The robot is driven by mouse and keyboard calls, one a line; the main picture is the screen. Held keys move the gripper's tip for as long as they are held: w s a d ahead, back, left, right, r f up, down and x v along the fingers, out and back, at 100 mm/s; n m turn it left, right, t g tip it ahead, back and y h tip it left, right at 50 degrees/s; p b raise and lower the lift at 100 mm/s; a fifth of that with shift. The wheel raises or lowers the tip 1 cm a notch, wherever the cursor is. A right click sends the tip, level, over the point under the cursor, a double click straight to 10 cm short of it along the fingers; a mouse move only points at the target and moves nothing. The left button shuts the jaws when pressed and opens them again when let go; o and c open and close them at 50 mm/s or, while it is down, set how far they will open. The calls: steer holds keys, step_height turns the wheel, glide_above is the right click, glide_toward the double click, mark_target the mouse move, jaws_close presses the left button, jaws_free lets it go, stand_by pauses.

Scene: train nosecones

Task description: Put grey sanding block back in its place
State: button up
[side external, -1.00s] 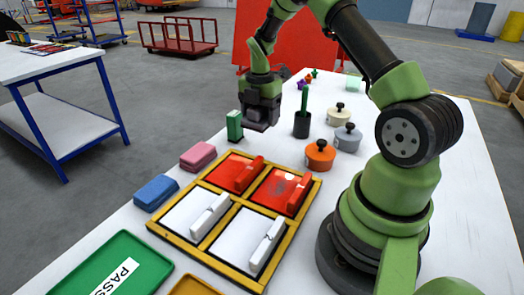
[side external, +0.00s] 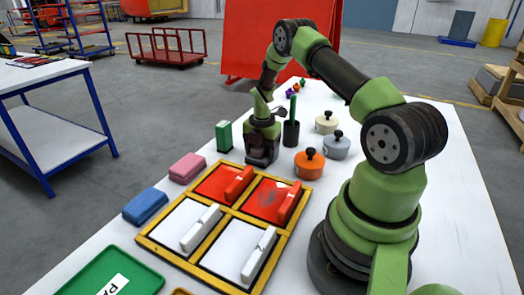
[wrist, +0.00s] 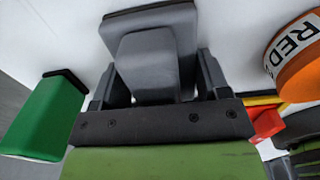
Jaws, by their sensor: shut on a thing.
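The grey sanding block (wrist: 148,62) shows in the wrist view between the two fingers of my gripper (wrist: 153,85), which is shut on it. Its wider far end points away from my wrist, over the white tabletop. In the side view my gripper (side external: 262,158) points down just behind the yellow-framed tray and to the right of the green block. The grey block is hard to make out there against the dark fingers. I cannot tell whether it touches the table.
A green block (side external: 223,136) stands upright close to my gripper, with pink (side external: 187,168) and blue (side external: 145,205) blocks along the left edge. The yellow-framed tray (side external: 222,212) holds red and white panels with handles. An orange knobbed pot (side external: 309,163) and a dark cup (side external: 291,133) are right of my gripper.

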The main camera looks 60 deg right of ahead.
steer(key=o, duration=0.9)
steer(key=shift+f, duration=0.1)
step_height(320, 180, up, 12)
steer(key=shift+f, duration=0.1)
steer(key=s+a+r+m+t, duration=0.25)
steer(key=a+r+m, duration=0.65)
steer(key=a+r, duration=0.5)
steer(key=s+a+r+m+t, duration=0.1)
steer(key=s+a+m, duration=0.2)
steer(key=s+m, duration=0.1)
steer(key=s+a+r+m+t+y, duration=0.1)
steer(key=s+a+r+m+t, duration=0.1)
steer(key=s+a+m, duration=0.2)
steer(key=s+a+r+m+t+y, duration=0.1)
steer(key=s+a+r+m, duration=0.1)
steer(key=s+a+m, duration=0.2)
steer(key=shift+s+a+r+m+t, duration=0.1)
steer(key=shift+s+m+t, duration=0.15)
steer(key=shift+s, duration=0.2)
steer(key=shift+s+a+r+m+t, duration=0.1)
steer(key=shift+s+m, duration=0.15)
steer(key=shift+s, duration=0.15)
